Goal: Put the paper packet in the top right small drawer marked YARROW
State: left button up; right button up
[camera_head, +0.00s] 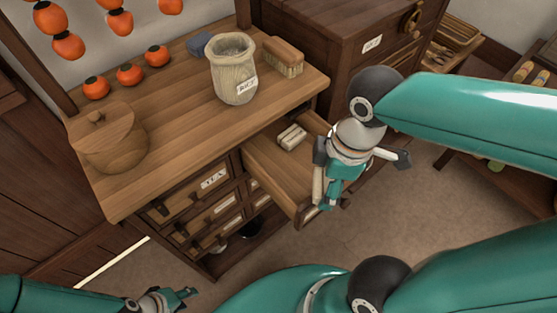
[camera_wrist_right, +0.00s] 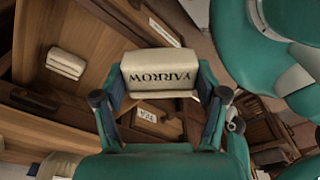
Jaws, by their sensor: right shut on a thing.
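The paper packet (camera_wrist_right: 158,70) is cream, with YARROW printed on it, upside down in the right wrist view. My right gripper (camera_wrist_right: 160,100) is shut on it. In the head view the right gripper (camera_head: 333,188) points down near the front end of an open drawer (camera_head: 262,167), the top right small one of the counter. The packet (camera_head: 317,186) shows there only as a pale strip. The drawer's label cannot be read.
The wooden counter (camera_head: 165,130) carries a labelled jar (camera_head: 233,72), a brush (camera_head: 283,56), a blue block (camera_head: 199,44), a lidded wooden pot (camera_head: 108,140) and orange fruits. Closed drawers, one marked TEA (camera_head: 213,180), are left of the open one. A dark cabinet (camera_head: 340,40) stands behind.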

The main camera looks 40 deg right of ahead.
jog(key=w+p, duration=0.1)
jog(key=w, duration=1.2)
send_over(277, 172)
jog(key=f, duration=0.4)
jog(key=f+b, duration=0.1)
jog(key=f, duration=0.1)
jog(key=shift+s+d+f, duration=0.2)
jog(key=shift+s, duration=0.15)
notch_tip(277, 172, down, 5)
jog(key=shift+r+b, duration=0.2)
jog(key=shift+b, duration=0.2)
jog(key=shift+w+f, duration=0.2)
jog(key=shift+f, duration=0.1)
jog(key=shift+f, duration=0.1)
jog(key=o, duration=0.7)
jog(key=shift+o, duration=0.8)
